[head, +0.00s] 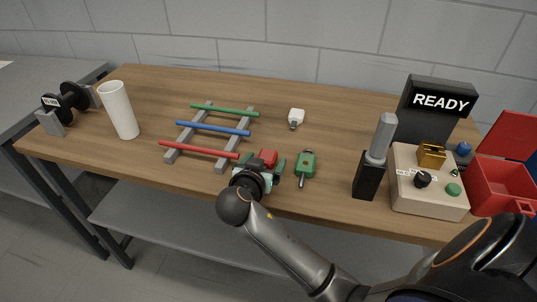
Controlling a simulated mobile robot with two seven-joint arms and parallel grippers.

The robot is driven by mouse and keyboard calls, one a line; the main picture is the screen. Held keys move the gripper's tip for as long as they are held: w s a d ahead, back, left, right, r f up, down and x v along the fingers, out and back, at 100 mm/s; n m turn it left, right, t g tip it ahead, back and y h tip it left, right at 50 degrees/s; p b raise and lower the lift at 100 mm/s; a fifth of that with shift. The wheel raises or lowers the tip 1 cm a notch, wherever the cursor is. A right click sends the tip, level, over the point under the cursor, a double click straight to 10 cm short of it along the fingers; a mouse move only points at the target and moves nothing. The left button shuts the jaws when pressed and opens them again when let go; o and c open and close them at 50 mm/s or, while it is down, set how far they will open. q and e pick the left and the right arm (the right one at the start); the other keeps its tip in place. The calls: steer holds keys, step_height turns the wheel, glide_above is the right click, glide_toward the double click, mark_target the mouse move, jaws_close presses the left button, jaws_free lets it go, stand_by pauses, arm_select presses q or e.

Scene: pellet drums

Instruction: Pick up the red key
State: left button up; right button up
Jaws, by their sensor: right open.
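The red key (268,156) lies near the front edge of the wooden table, just right of the rods' rack. Only its red head shows clearly; the rest is hidden by my right gripper. My right gripper (264,166) is open, with one finger on each side of the red key's head. I cannot tell whether the fingers touch it. A green key (307,163) lies just to the right, its shaft toward the front edge. A white key (296,116) lies farther back. My left gripper is not in view.
Red, blue and green rods lie across a grey rack (170,156). A white cup (118,110) and a black spool (66,100) stand left. A black holder (367,178), beige control box (427,200), READY display (441,102) and open red box (500,187) stand right.

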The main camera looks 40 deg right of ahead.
steer(key=shift+w+d, duration=0.1)
steer(key=shift+c, duration=0.2)
steer(key=c, duration=1.4)
steer(key=shift+r, duration=0.1)
